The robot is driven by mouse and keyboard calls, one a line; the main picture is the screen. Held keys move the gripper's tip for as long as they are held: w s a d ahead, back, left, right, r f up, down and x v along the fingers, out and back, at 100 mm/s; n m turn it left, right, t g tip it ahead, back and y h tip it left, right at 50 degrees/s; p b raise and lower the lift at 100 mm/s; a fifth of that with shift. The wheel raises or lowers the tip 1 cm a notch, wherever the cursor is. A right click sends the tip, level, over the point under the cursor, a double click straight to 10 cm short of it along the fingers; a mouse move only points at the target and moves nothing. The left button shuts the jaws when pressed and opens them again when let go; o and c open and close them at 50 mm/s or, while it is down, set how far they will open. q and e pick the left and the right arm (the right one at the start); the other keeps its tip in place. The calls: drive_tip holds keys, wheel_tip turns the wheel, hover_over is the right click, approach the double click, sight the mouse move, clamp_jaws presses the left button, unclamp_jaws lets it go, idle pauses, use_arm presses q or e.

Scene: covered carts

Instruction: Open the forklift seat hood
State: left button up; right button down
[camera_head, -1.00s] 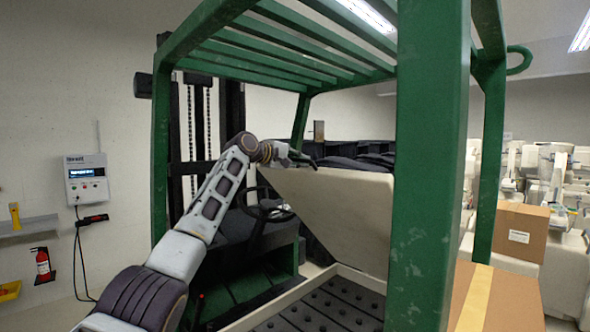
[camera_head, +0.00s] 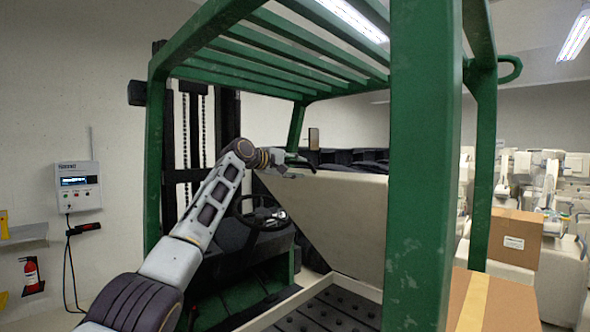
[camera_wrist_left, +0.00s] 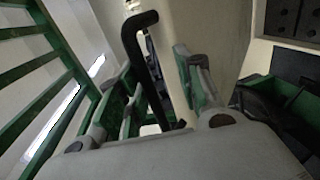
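The seat hood (camera_head: 335,215) is a large beige panel of the forklift. It stands raised and tilted above an open compartment (camera_head: 325,310) with a dark studded floor. Part of the black seat (camera_head: 355,167) shows along its top; the green pillar hides its right side. My left gripper (camera_head: 299,163) is at the hood's upper left corner. In the left wrist view, its fingers (camera_wrist_left: 160,90) stand apart, with a black bar-shaped handle (camera_wrist_left: 140,45) and the beige hood edge (camera_wrist_left: 205,30) between or just beyond them. I cannot tell whether they touch. My right gripper is not in view.
The green pillar (camera_head: 425,170) stands close in front, and the slatted roof (camera_head: 290,50) is overhead. Cardboard boxes (camera_head: 517,238) stand at the right. A wall charger (camera_head: 78,187) hangs at the left.

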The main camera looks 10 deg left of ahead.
use_arm(q)
drive_tip(key=shift+s+a, duration=0.15)
drive_tip(key=v, duration=1.1)
drive_tip(key=shift+s, duration=0.3)
idle(0.6)
drive_tip(key=shift+a, duration=0.15)
